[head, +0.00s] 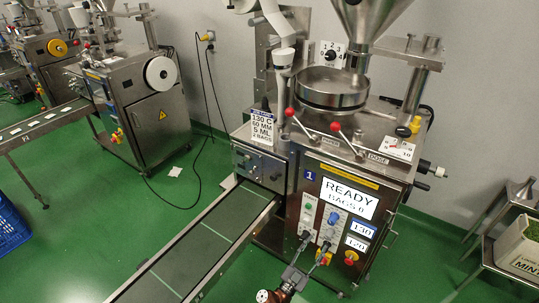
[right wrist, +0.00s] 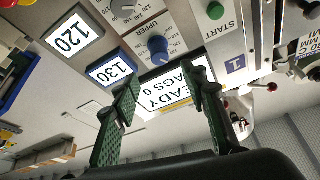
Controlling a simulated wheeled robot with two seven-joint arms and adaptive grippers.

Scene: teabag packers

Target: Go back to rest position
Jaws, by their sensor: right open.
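My right gripper (head: 314,246) is open and empty in front of the lower control panel of the packing machine (head: 285,205). In the right wrist view its two green fingers (right wrist: 161,76) stand apart with nothing between them. That view shows the panel turned over, with a blue knob (right wrist: 158,47) marked UPPER, a green START button (right wrist: 215,10) and displays reading 130 (right wrist: 112,72) and 120 (right wrist: 74,36). The machine's screen (head: 348,198) reads READY, BAGS 0. Whether the fingertips touch the panel cannot be told. My left gripper is not in view.
A conveyor (head: 205,245) runs from the machine toward the lower left. A metal stand with a crate marked MINT (head: 522,262) is at the right edge. A second machine (head: 150,115) and a blue crate (head: 12,228) are at left. Green floor (head: 80,220) is open between.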

